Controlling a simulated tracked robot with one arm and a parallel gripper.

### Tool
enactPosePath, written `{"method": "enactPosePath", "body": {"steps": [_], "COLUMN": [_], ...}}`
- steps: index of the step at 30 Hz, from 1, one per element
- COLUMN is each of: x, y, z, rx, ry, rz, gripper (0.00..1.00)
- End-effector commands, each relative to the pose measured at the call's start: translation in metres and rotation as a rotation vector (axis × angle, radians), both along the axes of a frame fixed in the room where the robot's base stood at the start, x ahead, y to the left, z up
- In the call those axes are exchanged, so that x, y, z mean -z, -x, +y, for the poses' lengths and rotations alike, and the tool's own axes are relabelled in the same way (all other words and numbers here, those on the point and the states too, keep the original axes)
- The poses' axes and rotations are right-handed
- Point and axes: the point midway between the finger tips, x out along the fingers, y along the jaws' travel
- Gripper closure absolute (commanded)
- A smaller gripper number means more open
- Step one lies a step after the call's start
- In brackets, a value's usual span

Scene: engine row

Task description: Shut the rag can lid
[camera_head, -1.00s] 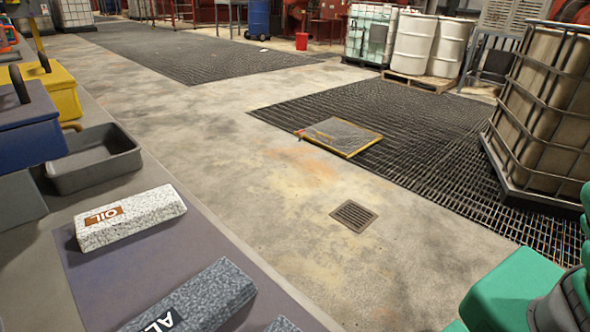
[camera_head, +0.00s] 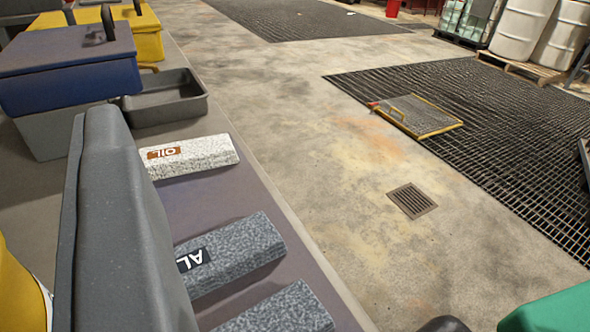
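I cannot make out for certain which thing is the rag can. A tall dark grey slab (camera_head: 125,225) stands very close to me at the left and cuts across the bench. A yellow surface (camera_head: 15,290) with a pale edge shows beside it at the lower left corner. I cannot tell whether the slab is a raised lid or a part of mine. Behind it is a blue box-shaped top (camera_head: 68,72) with a black handle, above a grey body. A yellow one (camera_head: 148,40) with a handle stands farther back. I cannot identify my gripper in this view.
A grey open tray (camera_head: 165,110), a pale OIL block (camera_head: 195,157) and darker speckled blocks (camera_head: 240,255) lie on the bench. A green shape (camera_head: 555,310) fills the lower right corner. The concrete floor between is clear, with a drain grate (camera_head: 411,200).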

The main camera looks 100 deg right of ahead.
Motion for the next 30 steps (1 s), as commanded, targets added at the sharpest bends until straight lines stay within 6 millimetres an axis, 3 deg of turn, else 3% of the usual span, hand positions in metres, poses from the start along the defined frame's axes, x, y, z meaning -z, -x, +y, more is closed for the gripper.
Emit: {"method": "enactPosePath", "body": {"steps": [16, 30], "x": [-0.006, -0.005], "y": [0.04, 0.046], "z": [0.008, 0.008], "rx": [0.002, 0.001], "ry": [0.001, -0.001], "rz": [-0.004, -0.004], "gripper": [0.66, 0.66]}}
